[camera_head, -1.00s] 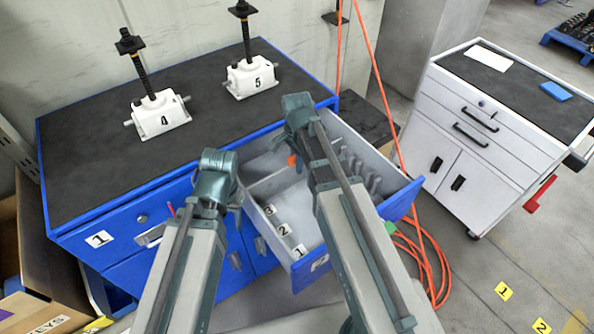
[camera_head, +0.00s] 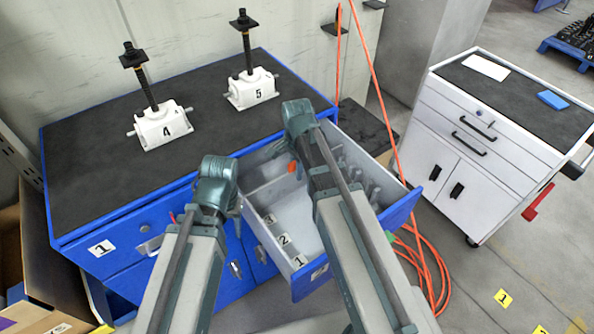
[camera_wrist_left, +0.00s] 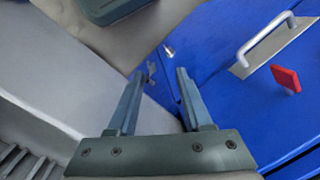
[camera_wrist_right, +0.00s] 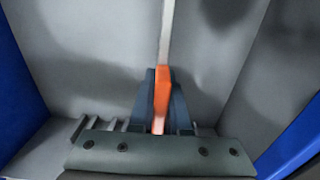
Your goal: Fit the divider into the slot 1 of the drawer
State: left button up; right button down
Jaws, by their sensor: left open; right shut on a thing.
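My right gripper (camera_wrist_right: 160,105) is shut on the orange tab (camera_wrist_right: 161,90) of the divider, whose pale thin edge (camera_wrist_right: 166,35) runs away from it in the right wrist view. In the head view the orange tab (camera_head: 292,167) shows above the open drawer (camera_head: 344,275), with the pale divider strip (camera_head: 268,182) reaching left. Labels 1 (camera_head: 300,261), 2 (camera_head: 284,240) and 3 (camera_head: 269,219) mark the drawer's near side. My right arm hides part of the drawer; I cannot tell if the divider touches a slot. My left gripper (camera_wrist_left: 160,72) is open and empty beside the drawer's outer side.
The blue cabinet (camera_head: 75,195) carries white screw jacks 4 (camera_head: 162,128) and 5 (camera_head: 250,91). A red piece (camera_wrist_left: 286,77) and a metal handle (camera_wrist_left: 265,38) stand out from its front. Orange cables (camera_head: 440,270) lie right of the drawer; a white cart (camera_head: 490,160) stands farther right.

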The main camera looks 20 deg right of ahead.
pick_arm(q)
notch_tip(320, 180, up, 16)
jog(key=p, duration=1.5)
jog(key=shift+r+p, duration=0.2)
jog(key=shift+p, duration=0.2)
pick_arm(e)
notch_tip(320, 180, up, 16)
jog(key=shift+r, duration=0.25)
jog(key=shift+s+f, duration=0.1)
